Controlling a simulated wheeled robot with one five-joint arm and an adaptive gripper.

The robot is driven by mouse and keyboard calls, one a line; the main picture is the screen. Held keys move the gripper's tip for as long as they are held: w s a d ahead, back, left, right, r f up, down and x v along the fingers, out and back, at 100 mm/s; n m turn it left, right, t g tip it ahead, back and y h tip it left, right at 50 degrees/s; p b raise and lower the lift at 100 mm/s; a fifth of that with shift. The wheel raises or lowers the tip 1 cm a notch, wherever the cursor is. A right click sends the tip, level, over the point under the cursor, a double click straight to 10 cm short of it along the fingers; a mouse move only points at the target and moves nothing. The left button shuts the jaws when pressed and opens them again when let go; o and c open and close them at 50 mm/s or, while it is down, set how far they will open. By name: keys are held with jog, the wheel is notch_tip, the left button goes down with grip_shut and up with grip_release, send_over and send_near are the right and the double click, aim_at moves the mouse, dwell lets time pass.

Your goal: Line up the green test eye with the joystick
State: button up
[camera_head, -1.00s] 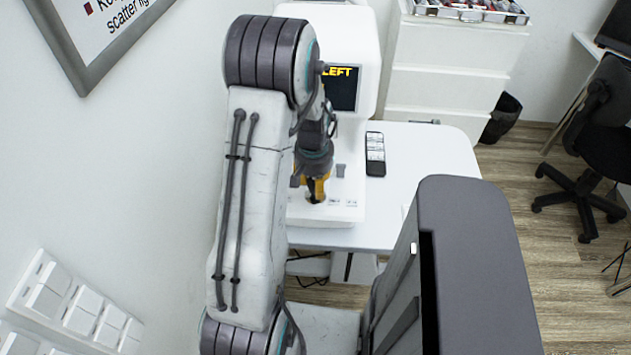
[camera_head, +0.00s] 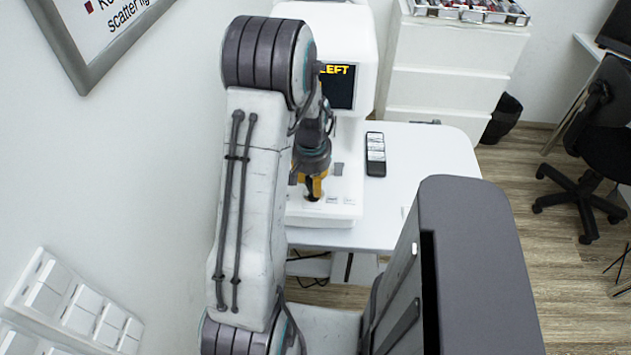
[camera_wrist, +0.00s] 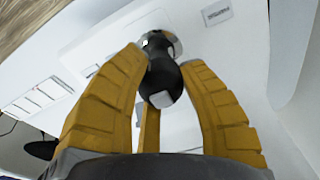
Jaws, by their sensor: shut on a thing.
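The white eye-test machine (camera_head: 350,35) stands on a white table. Its dark screen (camera_head: 340,90) shows "LEFT" in yellow letters, partly hidden by my arm. I see no green test eye on the visible part of the screen. My gripper (camera_head: 314,190) is over the machine's base, with yellow fingers pointing down. In the wrist view, the gripper (camera_wrist: 160,75) is shut around the black joystick (camera_wrist: 160,83), which has a light patch on its top. In the head view, the joystick is mostly hidden by the fingers.
A dark remote-like device (camera_head: 375,154) lies on the white table (camera_head: 430,150) right of the machine. A white drawer unit (camera_head: 450,75) stands behind, with a black bin (camera_head: 501,118) beside it. An office chair (camera_head: 590,150) is at the right. A wall is close on the left.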

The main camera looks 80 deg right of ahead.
aim_at(307, 178)
jog(key=shift+w+d+f, duration=0.1)
jog(key=shift+w+d, duration=0.35)
jog(key=shift+w, duration=0.3)
dwell(0.4)
jog(key=o, duration=1.2)
notch_tip(307, 178, up, 12)
jog(key=a, duration=0.1)
jog(key=shift+a, duration=0.2)
